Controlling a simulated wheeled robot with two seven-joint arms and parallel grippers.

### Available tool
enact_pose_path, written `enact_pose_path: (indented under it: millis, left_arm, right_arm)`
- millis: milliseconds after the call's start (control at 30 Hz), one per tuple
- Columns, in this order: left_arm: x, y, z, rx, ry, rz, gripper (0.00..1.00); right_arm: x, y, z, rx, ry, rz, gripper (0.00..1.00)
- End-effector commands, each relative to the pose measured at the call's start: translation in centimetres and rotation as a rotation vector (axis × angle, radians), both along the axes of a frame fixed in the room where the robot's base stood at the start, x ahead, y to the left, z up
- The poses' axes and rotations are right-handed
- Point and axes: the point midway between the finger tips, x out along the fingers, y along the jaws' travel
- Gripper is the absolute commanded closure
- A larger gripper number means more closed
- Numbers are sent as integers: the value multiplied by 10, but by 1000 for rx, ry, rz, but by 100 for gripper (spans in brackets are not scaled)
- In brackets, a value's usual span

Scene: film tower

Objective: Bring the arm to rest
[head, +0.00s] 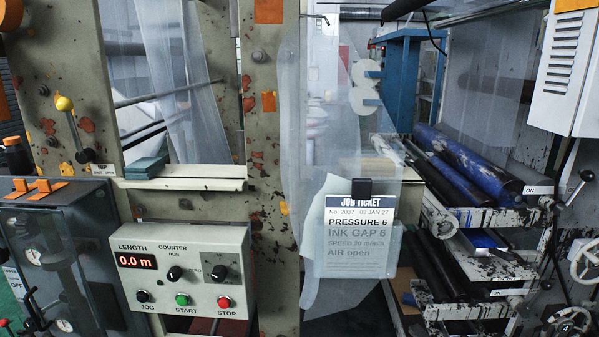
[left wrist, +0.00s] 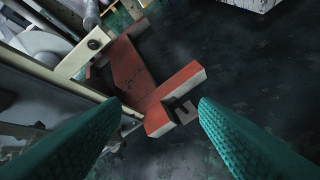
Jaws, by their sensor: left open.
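My left gripper (left wrist: 160,130) shows only in the left wrist view. Its two green ribbed fingers are wide apart, with nothing held between them. Beyond the fingertips is a red-brown metal piece (left wrist: 178,90) with a notched end, low down by the machine's side. I cannot tell how far it is from the fingers. Neither gripper nor arm shows in the head view, and my right gripper is in neither view.
In the head view, a counter box (head: 181,275) reads 0.0 m. A job ticket (head: 358,240) hangs beside the frame post, and blue rollers (head: 465,165) lie at right. The left wrist view shows bare dark floor (left wrist: 245,70) at right.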

Motion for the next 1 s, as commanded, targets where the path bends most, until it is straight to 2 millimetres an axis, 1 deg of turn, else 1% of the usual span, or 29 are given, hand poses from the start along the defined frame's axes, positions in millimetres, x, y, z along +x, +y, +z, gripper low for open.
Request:
enact_pose_path:
  millis: [33, 67, 100, 167, 200, 267, 300, 367, 400, 500, 600, 700, 733, 833, 1000]
  left_arm:
    - [-29, 2, -34, -25, 80, 27, 45]
    - [-44, 3, -51, -42, 120, 45, 45]
    - [-67, 4, -73, -61, 176, 68, 45]
    - [-102, 5, -102, -90, 256, 107, 45]
    - [-127, 6, -121, -107, 310, 134, 45]
    - [-166, 8, -146, -131, 389, 178, 45]
    - [-192, 9, -161, -143, 440, 205, 45]
    - [-233, 10, -180, -161, 515, 251, 45]
    - [-258, 11, -190, -170, 560, 281, 45]
    - [-314, 13, -208, -188, 655, 346, 45]
    - [-355, 14, -218, -197, 722, 394, 45]
    - [-378, 15, -222, -200, 758, 422, 45]
    - [-381, 15, -222, -200, 764, 426, 45]
    - [-386, 16, -223, -202, 772, 433, 45]
    - [-385, 16, -223, -201, 771, 432, 45]
  right_arm:
    - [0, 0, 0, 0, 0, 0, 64]
    - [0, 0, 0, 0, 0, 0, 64]
    - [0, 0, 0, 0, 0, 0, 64]
    - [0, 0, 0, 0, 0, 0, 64]
    - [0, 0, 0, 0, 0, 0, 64]
    - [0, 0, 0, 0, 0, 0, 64]
    - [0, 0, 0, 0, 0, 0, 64]
    - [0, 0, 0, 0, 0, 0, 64]
    - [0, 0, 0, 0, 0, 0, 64]
    - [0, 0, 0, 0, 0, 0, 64]
    - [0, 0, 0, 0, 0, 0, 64]
    - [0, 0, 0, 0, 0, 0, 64]
    - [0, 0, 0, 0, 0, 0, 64]
    - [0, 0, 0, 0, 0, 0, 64]
    - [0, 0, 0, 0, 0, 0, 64]
